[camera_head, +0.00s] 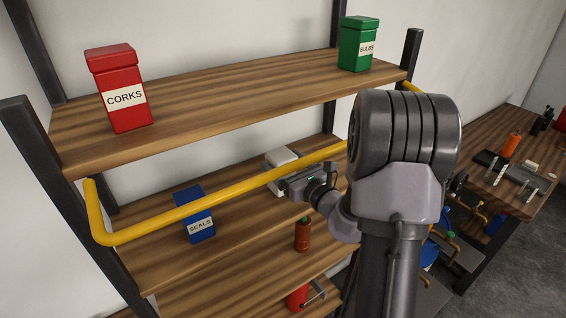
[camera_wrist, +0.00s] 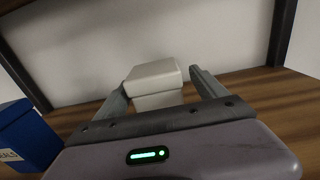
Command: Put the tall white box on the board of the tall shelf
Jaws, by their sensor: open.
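The tall white box (camera_head: 283,158) stands on the second board (camera_head: 165,254) of the tall shelf, mostly hidden behind my gripper and the yellow rail in the head view. In the wrist view the white box (camera_wrist: 154,82) stands upright with its lid toward me, between the two fingers. My gripper (camera_wrist: 158,88) is open, with one finger on each side of the box. I cannot tell whether either finger touches it. In the head view my gripper (camera_head: 291,175) reaches over the second board, below the top board (camera_head: 230,95).
A red CORKS box (camera_head: 118,90) and a green BULBS box (camera_head: 357,45) stand on the top board, with free room between them. A blue SEALS box (camera_head: 194,214) stands left of my gripper. A yellow rail (camera_head: 190,207) crosses the shelf front. A workbench (camera_head: 520,160) is at the right.

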